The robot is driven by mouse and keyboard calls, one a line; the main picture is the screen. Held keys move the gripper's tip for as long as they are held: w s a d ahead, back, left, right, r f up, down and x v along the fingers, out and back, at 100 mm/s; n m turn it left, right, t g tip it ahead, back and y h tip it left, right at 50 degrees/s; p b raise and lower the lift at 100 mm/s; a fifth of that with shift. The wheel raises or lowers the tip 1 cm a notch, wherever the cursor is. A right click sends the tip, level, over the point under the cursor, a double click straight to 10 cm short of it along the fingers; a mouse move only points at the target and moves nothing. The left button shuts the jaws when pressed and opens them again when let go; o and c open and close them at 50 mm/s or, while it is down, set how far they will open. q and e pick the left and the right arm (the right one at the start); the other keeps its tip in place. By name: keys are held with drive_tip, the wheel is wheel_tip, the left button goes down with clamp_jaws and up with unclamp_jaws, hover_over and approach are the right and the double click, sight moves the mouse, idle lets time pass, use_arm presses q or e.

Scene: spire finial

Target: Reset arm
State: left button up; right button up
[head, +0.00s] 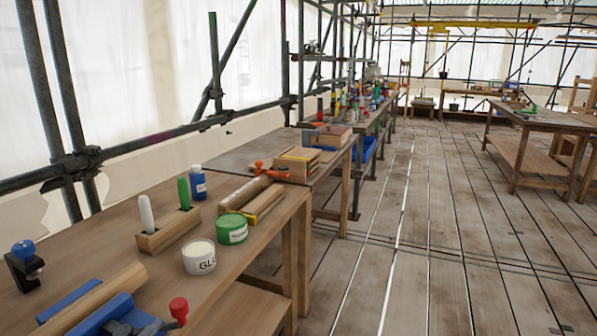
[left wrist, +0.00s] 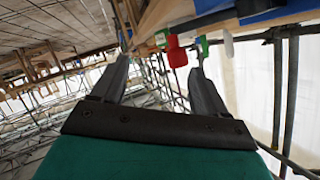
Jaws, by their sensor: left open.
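My left gripper (left wrist: 160,68) shows in the left wrist view with its two grey fingers spread apart and nothing held between them. Its dark base plate and a green body part fill the bottom of that view. Beyond the fingertips is a red knob (left wrist: 176,52), apart from the fingers as far as I can tell. The head view shows neither gripper. My right gripper is not in view.
The near workbench (head: 152,215) holds a blue vise with a red knob (head: 179,309), a glue tub (head: 199,258), a green tub (head: 232,229) and a wooden holder (head: 168,232). Scaffold poles (head: 70,165) stand along the left. The plank floor (head: 430,230) is clear.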

use_arm(q)
drive_tip(key=s+a+f+n+g, duration=0.1)
drive_tip(key=s+f+n+g, duration=0.1)
drive_tip(key=s+f+g, duration=0.6)
drive_tip(key=s+a+f+n+g, duration=0.1)
drive_tip(key=s+f+g, duration=0.25)
drive_tip(key=s, duration=0.85)
drive_tip(key=w+d+f+t+h+p, duration=0.2)
drive_tip(key=w+d+f+t+p, duration=0.1)
drive_tip(key=w+f+t, duration=0.3)
drive_tip(key=shift+w+d+f+t, duration=0.2)
drive_tip(key=shift+w+t, duration=0.85)
drive_tip(key=shift+t, duration=0.1)
drive_tip(key=shift+a, duration=0.1)
